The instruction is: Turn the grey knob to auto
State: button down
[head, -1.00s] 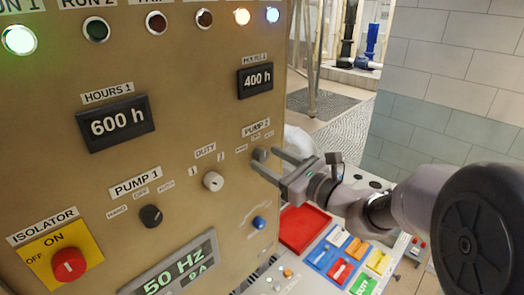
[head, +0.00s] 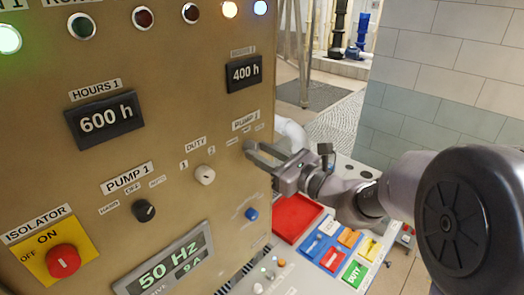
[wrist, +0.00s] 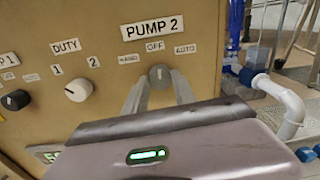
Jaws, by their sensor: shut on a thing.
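The grey knob (wrist: 159,74) sits under the PUMP 2 label on the tan panel, with HAND, OFF and AUTO marked above it. Its pointer seems to stand near OFF in the wrist view. My gripper (wrist: 159,82) is shut on it, one finger on each side. In the head view the gripper (head: 256,151) reaches the panel's right side and largely hides the knob. The AUTO label (wrist: 185,49) lies up and right of the knob.
To the left are the white DUTY knob (head: 204,175), the black PUMP 1 knob (head: 144,210) and the red isolator (head: 63,261). A blue button (head: 251,214) lies below. A red tray (head: 296,218) and coloured tags lie on a bench below right.

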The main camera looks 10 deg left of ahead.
jog(key=m+p, duration=0.4)
jog(key=shift+r+m, duration=0.2)
jog(key=shift+m, duration=0.1)
jog(key=shift+f+m+p, duration=0.1)
jog(key=shift+m+p, duration=1.4)
jog(key=shift+p, duration=0.05)
jog(key=shift+f, duration=0.1)
jog(key=c, duration=1)
grip_release()
jog(key=shift+w, duration=0.1)
jog(key=shift+c, duration=0.2)
jog(key=b+v, duration=0.2)
jog(key=v, duration=1.5)
jog(key=shift+d+b, duration=0.2)
jog(key=shift+b, duration=0.2)
